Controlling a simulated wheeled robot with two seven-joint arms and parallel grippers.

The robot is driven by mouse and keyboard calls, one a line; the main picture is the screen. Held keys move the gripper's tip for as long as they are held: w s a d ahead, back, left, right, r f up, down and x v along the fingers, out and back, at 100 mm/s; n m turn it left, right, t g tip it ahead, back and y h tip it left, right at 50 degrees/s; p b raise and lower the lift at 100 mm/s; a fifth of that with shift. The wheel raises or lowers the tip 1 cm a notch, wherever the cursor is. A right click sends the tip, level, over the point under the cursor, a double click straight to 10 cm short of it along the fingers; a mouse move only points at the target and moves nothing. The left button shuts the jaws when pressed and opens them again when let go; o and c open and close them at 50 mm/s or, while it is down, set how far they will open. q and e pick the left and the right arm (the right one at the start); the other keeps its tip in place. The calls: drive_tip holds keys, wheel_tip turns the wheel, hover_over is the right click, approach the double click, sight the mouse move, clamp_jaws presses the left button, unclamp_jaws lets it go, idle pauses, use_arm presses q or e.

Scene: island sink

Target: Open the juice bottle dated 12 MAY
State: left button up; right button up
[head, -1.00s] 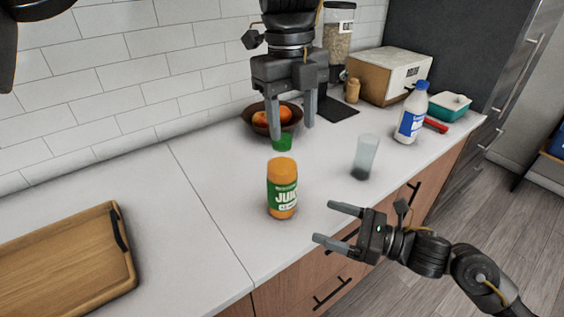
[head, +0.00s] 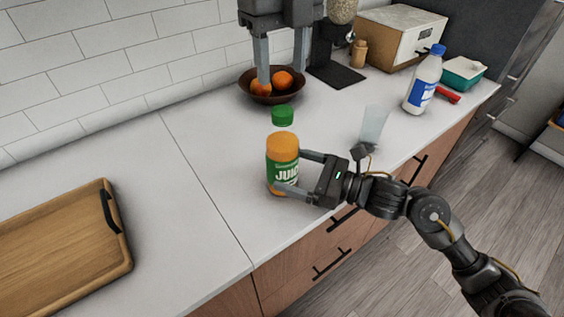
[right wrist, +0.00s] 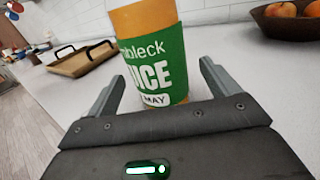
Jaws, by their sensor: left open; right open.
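The orange juice bottle (head: 284,146) with a green label stands upright on the counter. In the right wrist view, the bottle (right wrist: 146,24) shows "MAY" on its label; the day number is not readable. A green cap (head: 283,115) appears just above the bottle with a pale gap between; I cannot tell whether a clear neck joins them. My right gripper (head: 291,171) is open with its fingers on either side of the bottle; contact is unclear. In the right wrist view, the gripper (right wrist: 161,75) straddles the label. My left gripper (head: 281,80) is open and empty, pointing down above the cap.
A fruit bowl (head: 262,97) lies behind the left gripper's fingers. A clear glass (head: 374,124) stands right of the bottle, close behind my right gripper. A white bottle with a blue cap (head: 424,82) is farther right. A wooden tray (head: 125,262) lies left. The counter between tray and bottle is clear.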

use_arm(q)
drive_tip(key=shift+s, duration=0.15)
use_arm(e)
drive_tip(key=shift+x, duration=0.95)
drive_tip(key=shift+w+a, duration=0.15)
drive_tip(key=shift+a, duration=0.2)
